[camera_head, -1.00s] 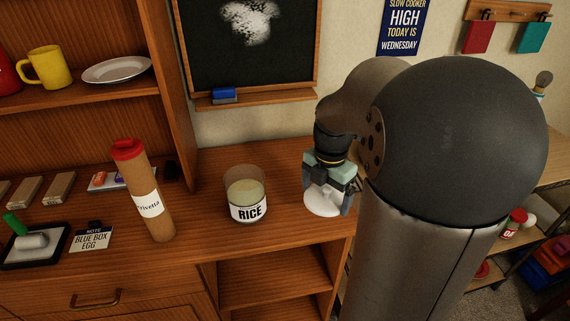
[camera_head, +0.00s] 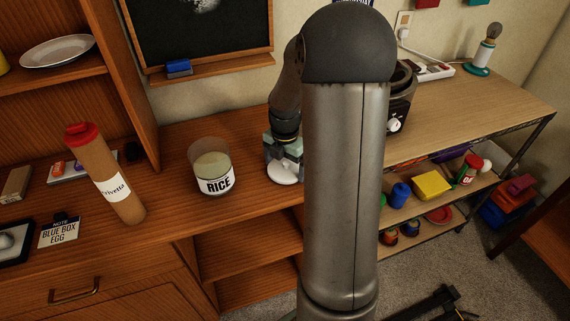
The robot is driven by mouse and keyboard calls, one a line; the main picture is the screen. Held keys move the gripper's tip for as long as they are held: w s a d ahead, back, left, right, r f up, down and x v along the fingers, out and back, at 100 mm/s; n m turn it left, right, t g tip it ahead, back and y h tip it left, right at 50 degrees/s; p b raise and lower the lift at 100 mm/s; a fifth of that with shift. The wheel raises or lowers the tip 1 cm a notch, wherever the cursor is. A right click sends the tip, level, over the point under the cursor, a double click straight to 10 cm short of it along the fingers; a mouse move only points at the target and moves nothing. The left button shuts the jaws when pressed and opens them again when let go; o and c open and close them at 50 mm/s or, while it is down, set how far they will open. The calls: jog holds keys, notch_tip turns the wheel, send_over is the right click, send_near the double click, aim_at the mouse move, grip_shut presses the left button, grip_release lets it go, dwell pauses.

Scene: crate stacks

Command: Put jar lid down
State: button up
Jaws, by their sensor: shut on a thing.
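The white round jar lid (camera_head: 284,173) is at my gripper (camera_head: 284,160), over the right part of the wooden counter (camera_head: 240,205). My gripper points down and is shut on the lid. I cannot tell whether the lid touches the counter. The open glass jar labelled RICE (camera_head: 214,184) stands upright just to the left of the lid, apart from it, with pale contents inside. My arm hides the counter's right end.
A chalkboard (camera_head: 200,40) hangs behind. At right, a wooden table (camera_head: 490,95) has cluttered lower shelves.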

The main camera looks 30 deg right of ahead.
aim_at(285, 162)
jog(key=shift+f, duration=0.2)
jog(key=o, duration=0.6)
notch_tip(285, 162, up, 12)
jog(key=shift+s+a+f+m, duration=0.45)
jog(key=shift+s+a+m, duration=2.75)
jog(key=shift+m, duration=0.45)
jog(key=shift+s+a+f+m, duration=0.45)
jog(key=shift+s+a+m, duration=2.7)
jog(key=shift+m, duration=0.55)
jog(key=shift+s+a+f+m, duration=0.45)
jog(key=shift+s+a+m, duration=2.75)
jog(key=shift+m, duration=0.45)
